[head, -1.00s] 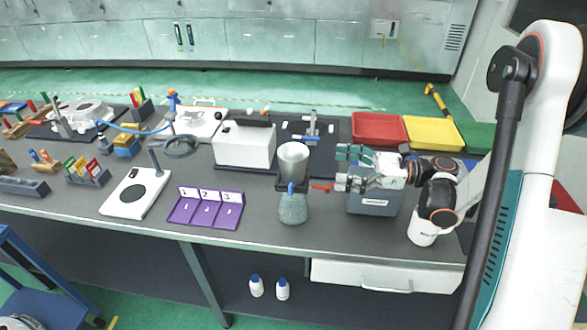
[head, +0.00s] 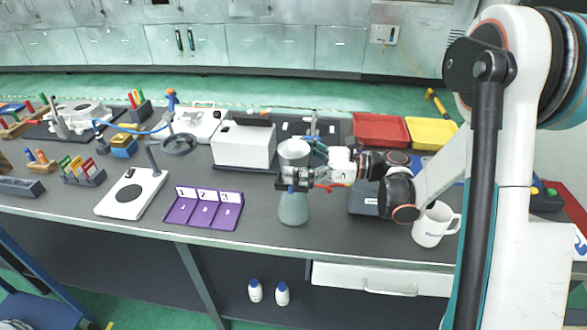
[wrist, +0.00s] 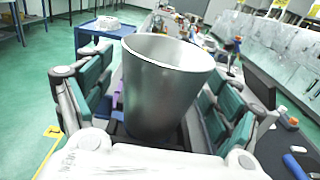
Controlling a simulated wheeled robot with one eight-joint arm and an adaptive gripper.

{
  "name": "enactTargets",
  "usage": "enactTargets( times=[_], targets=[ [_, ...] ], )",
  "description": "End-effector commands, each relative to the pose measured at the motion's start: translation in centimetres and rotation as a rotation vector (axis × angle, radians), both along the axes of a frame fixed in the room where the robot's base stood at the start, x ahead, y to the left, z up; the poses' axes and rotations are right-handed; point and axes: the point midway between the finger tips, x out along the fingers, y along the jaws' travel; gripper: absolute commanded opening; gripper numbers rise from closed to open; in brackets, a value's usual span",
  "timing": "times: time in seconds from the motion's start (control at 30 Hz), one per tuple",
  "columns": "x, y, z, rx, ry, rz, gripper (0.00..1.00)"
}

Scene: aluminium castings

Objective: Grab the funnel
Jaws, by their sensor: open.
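The funnel (head: 293,148) is a grey metallic cup shape with a wide open top. It stands upright above a grey-green conical vessel (head: 293,208) on the bench. In the wrist view the funnel (wrist: 165,85) fills the space between the fingers. My gripper (head: 299,172) is open at the funnel's right side, and it also shows in the wrist view (wrist: 158,100) with fingers on both sides of the funnel wall. I cannot tell whether any finger touches it. The funnel's lower end is hidden behind the fingers and wrist.
A dark clamp with a red handle (head: 326,188) sits just below the gripper. A white box (head: 243,146) is behind left, and a purple numbered tray (head: 203,212) front left. A white mug (head: 432,226) and a grey box (head: 362,200) stand right, under my arm.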

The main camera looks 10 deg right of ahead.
Motion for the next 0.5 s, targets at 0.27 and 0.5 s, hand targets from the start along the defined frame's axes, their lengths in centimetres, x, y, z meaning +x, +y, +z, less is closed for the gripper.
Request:
enactTargets(
  times=[0.27, 0.5],
  targets=[
    [0.08, 0.15, 0.07, 0.0, 0.0, -0.002, 0.73],
    [0.07, 0.15, 0.05, 0.0, 0.0, -0.001, 0.34]
  ],
)
